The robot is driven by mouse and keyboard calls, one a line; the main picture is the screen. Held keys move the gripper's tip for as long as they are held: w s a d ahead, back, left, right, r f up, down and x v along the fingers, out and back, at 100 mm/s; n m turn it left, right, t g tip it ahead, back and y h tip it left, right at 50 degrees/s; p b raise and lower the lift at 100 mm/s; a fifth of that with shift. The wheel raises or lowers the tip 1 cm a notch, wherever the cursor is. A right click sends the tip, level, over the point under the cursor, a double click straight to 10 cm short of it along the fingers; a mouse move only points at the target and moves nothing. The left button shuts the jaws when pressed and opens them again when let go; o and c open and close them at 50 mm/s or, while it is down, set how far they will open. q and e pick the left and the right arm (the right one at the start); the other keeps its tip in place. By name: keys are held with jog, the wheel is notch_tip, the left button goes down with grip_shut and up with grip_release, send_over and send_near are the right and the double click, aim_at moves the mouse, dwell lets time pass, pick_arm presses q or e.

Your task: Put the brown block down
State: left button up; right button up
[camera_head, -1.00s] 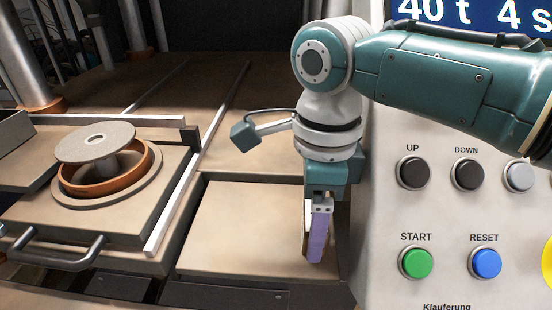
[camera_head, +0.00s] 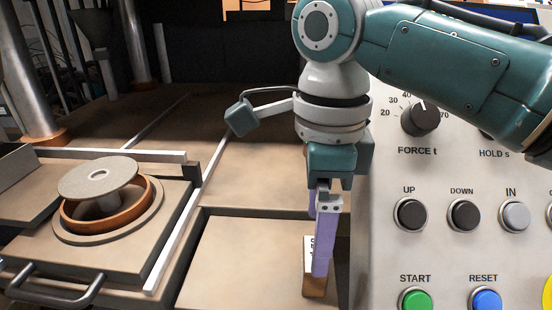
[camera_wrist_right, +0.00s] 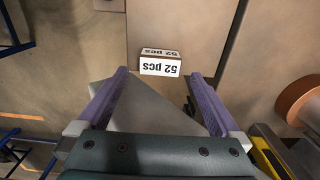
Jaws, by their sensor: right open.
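The brown block (camera_head: 314,286) with a white label stands on the flat tan surface (camera_head: 240,255) beside the control panel. In the right wrist view the brown block (camera_wrist_right: 160,53) shows its "52 pcs" label just beyond the fingertips. My right gripper (camera_head: 319,262) points down at the block, its purple fingers overlapping part of it in the head view. In the wrist view the right gripper (camera_wrist_right: 159,73) has its fingers spread apart, with a clear gap on each side of the block. My left gripper is not in view.
The control panel (camera_head: 385,255) with knobs and buttons stands close on the right. At left, a drawer-like plate with a handle (camera_head: 60,300) carries a brown ring (camera_head: 75,215) and a round grey disc (camera_head: 98,178). Metal rails (camera_head: 180,240) run between.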

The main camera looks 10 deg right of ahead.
notch_tip(320, 180, up, 6)
jog(key=shift+f, duration=0.2)
dwell(1.1)
